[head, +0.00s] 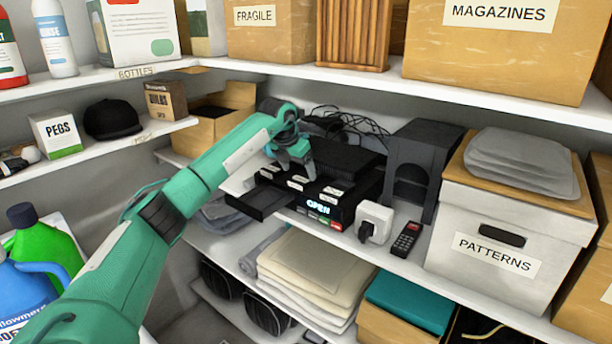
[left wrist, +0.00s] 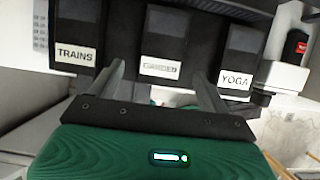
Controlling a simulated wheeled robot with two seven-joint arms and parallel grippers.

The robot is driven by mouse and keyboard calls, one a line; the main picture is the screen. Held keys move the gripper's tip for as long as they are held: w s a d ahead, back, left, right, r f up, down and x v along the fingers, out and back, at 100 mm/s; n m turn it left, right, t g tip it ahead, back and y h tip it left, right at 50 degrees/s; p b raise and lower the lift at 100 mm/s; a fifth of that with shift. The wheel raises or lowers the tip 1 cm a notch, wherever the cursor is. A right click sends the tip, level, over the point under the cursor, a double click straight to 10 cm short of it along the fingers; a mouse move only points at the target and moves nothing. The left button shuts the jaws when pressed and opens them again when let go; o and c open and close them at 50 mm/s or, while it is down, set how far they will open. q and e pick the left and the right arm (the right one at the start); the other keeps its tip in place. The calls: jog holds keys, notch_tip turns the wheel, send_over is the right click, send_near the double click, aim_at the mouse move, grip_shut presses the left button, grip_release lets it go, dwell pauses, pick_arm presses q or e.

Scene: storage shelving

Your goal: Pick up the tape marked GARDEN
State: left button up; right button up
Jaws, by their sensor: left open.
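The tape marked GARDEN (left wrist: 165,42) is black with a white label. In the left wrist view it sits between the tape marked TRAINS (left wrist: 78,28) and the tape marked YOGA (left wrist: 242,45). In the head view the labelled tapes lie on the black player (head: 345,208), their labels too small to read. My left gripper (left wrist: 160,82) is open, with one finger to each side of the GARDEN tape's labelled end. I cannot tell whether the fingers touch it. In the head view the left gripper (head: 294,165) is above the tapes. My right gripper is out of view.
The player's display reads OPEN and a black tray (head: 258,202) sticks out at its left. A white plug adapter (head: 375,221), a remote (head: 407,239) and a dark speaker-like box (head: 425,150) stand to the right. The upper shelf (head: 360,78) overhangs behind.

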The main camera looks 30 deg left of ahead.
aim_at(302, 178)
pick_arm(q)
jog(key=p+x, duration=0.1)
jog(key=x, duration=0.2)
jog(key=shift+w, duration=0.1)
jog(key=shift+f, duration=0.2)
jog(key=c, duration=1.1)
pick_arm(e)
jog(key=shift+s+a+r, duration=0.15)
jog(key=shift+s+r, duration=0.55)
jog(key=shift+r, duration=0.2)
pick_arm(q)
jog(key=shift+r, duration=0.2)
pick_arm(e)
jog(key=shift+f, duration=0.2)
